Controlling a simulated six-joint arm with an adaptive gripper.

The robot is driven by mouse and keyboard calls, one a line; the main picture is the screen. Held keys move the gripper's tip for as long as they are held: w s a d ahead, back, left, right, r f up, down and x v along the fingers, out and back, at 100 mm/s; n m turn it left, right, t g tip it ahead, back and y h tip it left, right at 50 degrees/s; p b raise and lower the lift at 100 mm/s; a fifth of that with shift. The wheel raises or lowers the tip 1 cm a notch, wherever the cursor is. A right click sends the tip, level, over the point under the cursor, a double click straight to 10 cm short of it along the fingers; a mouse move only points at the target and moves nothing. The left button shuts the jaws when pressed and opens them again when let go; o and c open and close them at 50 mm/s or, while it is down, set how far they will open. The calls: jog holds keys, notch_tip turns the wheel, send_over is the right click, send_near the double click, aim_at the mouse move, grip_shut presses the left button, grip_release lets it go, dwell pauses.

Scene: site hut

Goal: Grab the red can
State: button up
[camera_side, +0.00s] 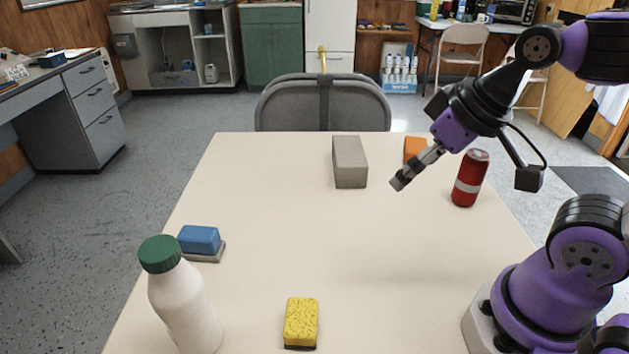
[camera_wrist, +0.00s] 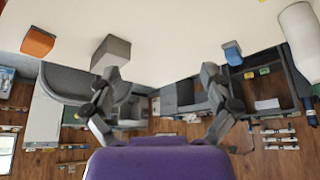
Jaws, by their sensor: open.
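The red can (camera_side: 470,178) stands upright on the table near its right edge, with a pale band around its lower part. It does not show in the wrist view. My gripper (camera_side: 400,182) is above the table, to the left of the can in the side view and apart from it. In the wrist view my gripper (camera_wrist: 161,74) has its two fingers spread wide, with nothing between them.
A grey block (camera_side: 350,162) and an orange block (camera_side: 414,150) are at the table's far side. A blue sponge (camera_side: 199,240), a white bottle (camera_side: 184,305) with a green cap and a yellow sponge (camera_side: 301,321) are nearer. The table's middle (camera_side: 300,235) is clear.

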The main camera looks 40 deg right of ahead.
jog(key=n+g, duration=0.3)
jog(key=g, duration=0.3)
send_over(480, 153)
notch_tip(480, 153, down, 3)
jog(key=shift+w+r, duration=0.15)
jog(key=shift+r, duration=0.05)
notch_tip(480, 153, down, 5)
jog(key=shift+d+r, duration=0.1)
jog(key=shift+r, duration=0.05)
jog(key=f, duration=0.5)
jog(key=shift+a+f, duration=0.25)
jog(key=shift+f, duration=0.1)
jog(key=c, duration=0.9)
